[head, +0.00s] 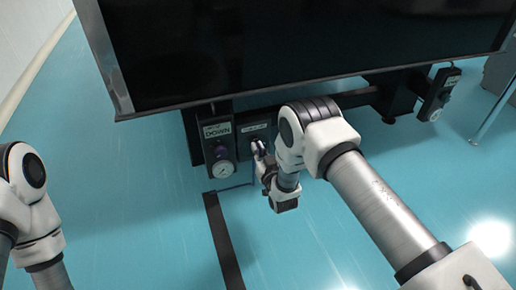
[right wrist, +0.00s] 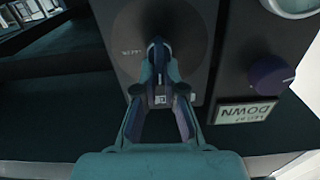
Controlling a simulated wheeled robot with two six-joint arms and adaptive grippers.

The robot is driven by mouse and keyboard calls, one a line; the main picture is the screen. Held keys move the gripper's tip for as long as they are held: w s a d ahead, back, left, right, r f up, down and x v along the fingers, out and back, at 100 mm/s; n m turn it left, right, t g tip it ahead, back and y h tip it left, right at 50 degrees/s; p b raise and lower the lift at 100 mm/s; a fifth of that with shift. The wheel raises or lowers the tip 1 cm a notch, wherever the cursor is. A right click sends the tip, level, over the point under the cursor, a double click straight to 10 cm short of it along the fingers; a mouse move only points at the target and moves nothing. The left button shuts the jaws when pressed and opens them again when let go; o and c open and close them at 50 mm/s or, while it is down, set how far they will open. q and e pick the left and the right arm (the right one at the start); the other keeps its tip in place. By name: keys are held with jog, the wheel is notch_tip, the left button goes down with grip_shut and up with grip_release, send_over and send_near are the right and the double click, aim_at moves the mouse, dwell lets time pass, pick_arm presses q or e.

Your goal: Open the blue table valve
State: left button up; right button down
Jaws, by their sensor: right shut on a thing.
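The valve box (head: 254,128) hangs under the front edge of the black table, with a small label on its face. My right gripper (head: 258,150) reaches up to this box from the right. In the right wrist view, my right gripper (right wrist: 159,62) is shut on the narrow blue valve handle (right wrist: 158,50), in front of a dark round disc on the box. The fingers hide most of the handle, so its exact turn is hard to tell. My left arm shows at the left edge of the head view, but its gripper is out of view.
Left of the valve box is a DOWN panel (head: 216,131) with a purple knob (right wrist: 271,75) and a round gauge (head: 222,169). The black tabletop (head: 300,45) lies above. Another control box (head: 438,95) hangs at the right. The blue floor in front is mostly clear.

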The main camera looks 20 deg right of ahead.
jog(key=m+p, duration=0.2)
jog(key=m, duration=0.1)
jog(key=shift+d+r+m+p, duration=0.1)
jog(key=shift+d+m+p, duration=0.2)
jog(key=shift+p, duration=0.05)
jog(key=shift+d+f+m+p, duration=0.25)
jog(key=shift+m+p, duration=0.5)
jog(key=shift+m, duration=1.5)
jog(key=shift+d+f+m+p, duration=0.1)
jog(key=shift+f+m+p, duration=0.5)
jog(key=shift+m, duration=1.7)
jog(key=shift+d+f+m+p, duration=0.1)
jog(key=shift+m+p, duration=0.85)
jog(key=shift+m, duration=1.3)
jog(key=c, duration=1.3)
grip_release()
jog(key=shift+o, duration=0.2)
jog(key=shift+s, duration=0.1)
